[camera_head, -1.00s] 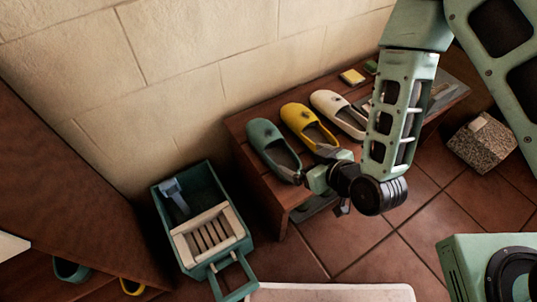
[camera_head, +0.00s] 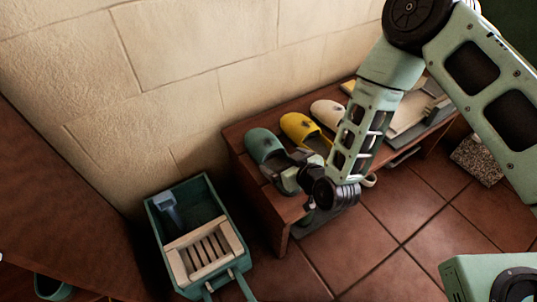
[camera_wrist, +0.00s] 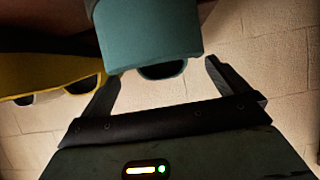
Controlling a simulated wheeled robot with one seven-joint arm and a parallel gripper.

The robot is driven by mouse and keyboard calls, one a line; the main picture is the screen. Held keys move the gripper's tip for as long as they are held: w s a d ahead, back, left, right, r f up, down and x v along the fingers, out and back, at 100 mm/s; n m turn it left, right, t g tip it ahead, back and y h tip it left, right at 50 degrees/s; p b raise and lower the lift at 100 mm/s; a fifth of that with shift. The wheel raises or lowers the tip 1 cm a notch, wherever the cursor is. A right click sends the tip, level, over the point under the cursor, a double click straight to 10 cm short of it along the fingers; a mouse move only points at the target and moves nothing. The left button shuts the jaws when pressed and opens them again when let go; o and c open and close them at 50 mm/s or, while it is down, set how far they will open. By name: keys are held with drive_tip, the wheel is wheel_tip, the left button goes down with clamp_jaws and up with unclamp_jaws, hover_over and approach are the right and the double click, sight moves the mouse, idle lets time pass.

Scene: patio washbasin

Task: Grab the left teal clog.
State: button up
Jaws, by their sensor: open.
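A teal clog (camera_head: 263,145) sits at the left end of a row of clogs on a brown wooden bench (camera_head: 240,140). My gripper (camera_head: 291,171) is at its heel end and hides that part of it. In the wrist view, the teal clog (camera_wrist: 150,38) shows large between the two open fingers (camera_wrist: 160,78), the left finger close to its side. I cannot tell whether either finger touches it. Another teal clog (camera_head: 50,287) shows partly at the bottom left, low by the brown wooden furniture.
A yellow clog (camera_head: 302,128) sits right beside the teal one; it also shows in the wrist view (camera_wrist: 45,75). A white clog (camera_head: 326,112) is beyond it. A teal crate (camera_head: 152,225) stands left of the bench. A stone wall (camera_head: 190,60) is behind.

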sight(274, 155)
drive_tip(key=shift+b+x, duration=0.75)
drive_tip(key=shift+x, duration=1.9)
drive_tip(key=shift+a+r, duration=0.1)
drive_tip(key=shift+r, duration=0.05)
drive_tip(key=c, duration=1.1)
